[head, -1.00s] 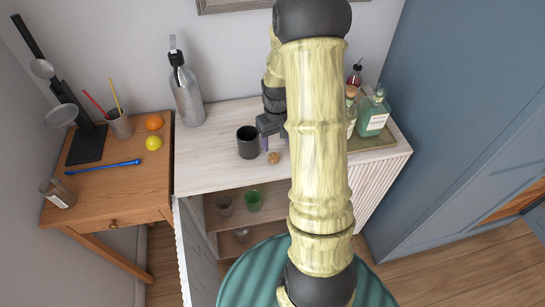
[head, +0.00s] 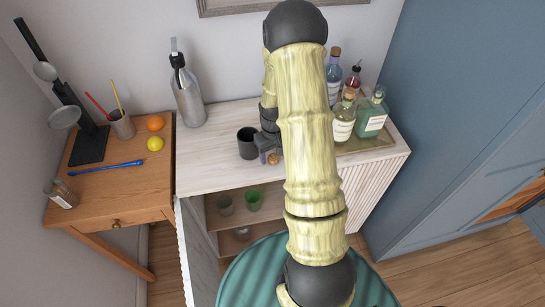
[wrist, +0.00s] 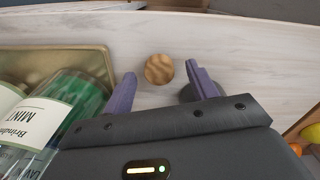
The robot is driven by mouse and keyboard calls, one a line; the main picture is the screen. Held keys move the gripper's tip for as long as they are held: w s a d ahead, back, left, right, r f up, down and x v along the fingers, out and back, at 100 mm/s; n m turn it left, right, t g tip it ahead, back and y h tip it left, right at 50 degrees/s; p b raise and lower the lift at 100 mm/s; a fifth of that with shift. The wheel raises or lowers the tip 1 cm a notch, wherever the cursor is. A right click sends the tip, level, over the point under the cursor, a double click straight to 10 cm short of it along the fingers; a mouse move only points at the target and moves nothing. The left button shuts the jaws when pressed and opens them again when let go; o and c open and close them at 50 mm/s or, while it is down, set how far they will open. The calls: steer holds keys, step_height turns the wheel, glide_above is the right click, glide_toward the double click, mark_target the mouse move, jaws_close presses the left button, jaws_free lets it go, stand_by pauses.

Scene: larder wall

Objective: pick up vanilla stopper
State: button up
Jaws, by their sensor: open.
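The vanilla stopper, a small round tan wooden piece (wrist: 158,69), rests on the pale cabinet top. It also shows in the head view (head: 273,158), right beside my gripper and partly hidden by it. My gripper (wrist: 161,74) is open, with one purple finger on each side of the stopper in the wrist view. I see no contact between fingers and stopper, and the height of the fingertips over the top is hard to judge. In the head view my arm covers part of the cabinet top and of the gripper.
A dark cup (head: 248,143) stands just left of my gripper. A tray (head: 385,139) with several bottles, including a green mint bottle (wrist: 80,97), stands to the right. A grey siphon bottle (head: 187,92) is at the back left. The cabinet top's front left is clear.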

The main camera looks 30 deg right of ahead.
steer(key=shift+f, duration=0.2)
stand_by(0.4)
steer(key=c, duration=1.1)
